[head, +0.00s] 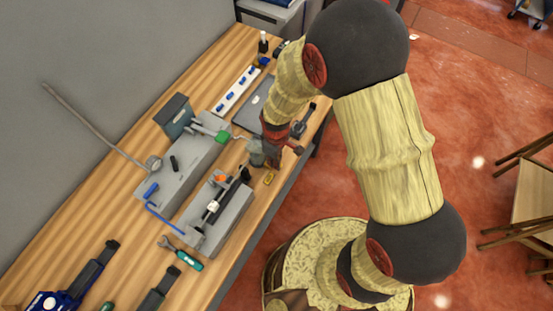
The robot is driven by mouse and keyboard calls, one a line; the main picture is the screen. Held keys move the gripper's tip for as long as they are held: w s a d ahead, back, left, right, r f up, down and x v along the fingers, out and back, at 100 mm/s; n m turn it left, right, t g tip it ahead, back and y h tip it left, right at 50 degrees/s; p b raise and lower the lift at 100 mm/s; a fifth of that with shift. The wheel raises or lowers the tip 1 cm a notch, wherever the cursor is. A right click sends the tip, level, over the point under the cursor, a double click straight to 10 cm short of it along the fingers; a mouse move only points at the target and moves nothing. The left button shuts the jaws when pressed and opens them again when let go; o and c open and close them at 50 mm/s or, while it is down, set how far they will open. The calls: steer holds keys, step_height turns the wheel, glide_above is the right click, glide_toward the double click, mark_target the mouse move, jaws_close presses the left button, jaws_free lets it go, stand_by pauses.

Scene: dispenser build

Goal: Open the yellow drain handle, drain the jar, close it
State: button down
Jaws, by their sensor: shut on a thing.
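My gripper (262,154) is at the right-hand edge of the wooden bench, at the end of the arm reaching down from above. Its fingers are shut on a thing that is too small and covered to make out. A small yellow piece (269,177) shows just below the gripper, close to the bench edge; I cannot tell whether it is the drain handle or whether the fingers touch it. A grey block fixture (222,222) with a dark and clear rod-like part and an orange bit stands to the lower left of the gripper. I cannot make out a jar.
A second grey block (178,177) with a blue part stands farther left. A white power strip (237,90) and grey laptop-like slab (253,106) lie beyond. A wrench (168,243), green-handled tool (188,260) and blue hex key (163,217) lie nearer. Red floor is right.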

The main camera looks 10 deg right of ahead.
stand_by(0.3)
steer(key=c, duration=1.8)
jaws_free()
steer(key=shift+c, duration=0.2)
step_height(320, 180, up, 12)
steer(key=shift+s+m, duration=0.1)
steer(key=shift+m, duration=0.3)
